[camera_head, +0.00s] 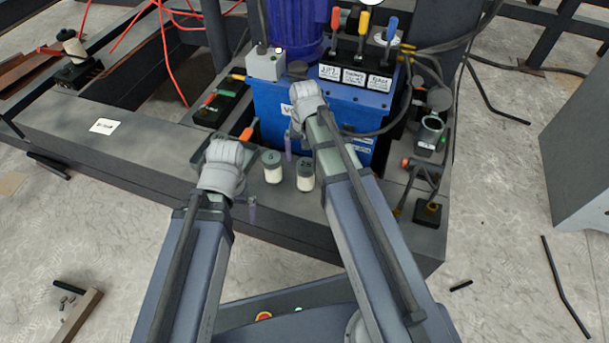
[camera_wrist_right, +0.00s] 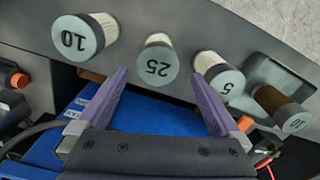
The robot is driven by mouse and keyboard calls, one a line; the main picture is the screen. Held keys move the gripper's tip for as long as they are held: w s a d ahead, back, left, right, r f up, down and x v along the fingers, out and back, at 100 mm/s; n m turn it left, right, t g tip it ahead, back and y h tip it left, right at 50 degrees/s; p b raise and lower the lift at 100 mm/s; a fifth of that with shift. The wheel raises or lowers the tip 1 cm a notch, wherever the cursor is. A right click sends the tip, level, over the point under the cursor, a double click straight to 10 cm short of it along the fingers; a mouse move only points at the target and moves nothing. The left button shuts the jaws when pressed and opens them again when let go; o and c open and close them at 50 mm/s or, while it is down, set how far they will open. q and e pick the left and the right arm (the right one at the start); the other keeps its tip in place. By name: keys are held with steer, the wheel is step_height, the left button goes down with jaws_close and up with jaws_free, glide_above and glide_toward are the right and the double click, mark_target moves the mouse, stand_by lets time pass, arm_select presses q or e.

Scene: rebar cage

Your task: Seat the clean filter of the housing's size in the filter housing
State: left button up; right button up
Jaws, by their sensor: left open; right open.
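Pale filters with grey-green numbered caps stand on the grey ledge. In the right wrist view they read 10 (camera_wrist_right: 84,38), 25 (camera_wrist_right: 157,60) and 5 (camera_wrist_right: 218,75). A brown, dirty-looking filter marked 10 (camera_wrist_right: 282,110) lies in a tray (camera_wrist_right: 275,75). The head view shows the 5 filter (camera_head: 272,167) and 25 filter (camera_head: 305,177). An open grey cylinder (camera_head: 431,131), apparently the filter housing, stands at right; its size is unreadable. My right gripper (camera_wrist_right: 159,76) is open, its fingertips either side of the 25 filter in view. My left gripper (camera_head: 250,206) is open and empty near the ledge's front edge.
A blue power unit (camera_head: 270,108) with levers and labels stands behind the filters. A black hose curves from its side towards the right. Valves (camera_head: 425,170) stand in front of the housing.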

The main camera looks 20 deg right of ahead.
mark_target(306, 163)
steer(key=shift+s+d+f+b, duration=0.1)
steer(key=shift+d+f+b, duration=0.05)
steer(key=shift+f+b, duration=3.15)
steer(key=shift+p, duration=0.3)
steer(key=shift+c, duration=0.4)
steer(key=c, duration=1.5)
step_height(306, 163, up, 10)
steer(key=p, duration=1)
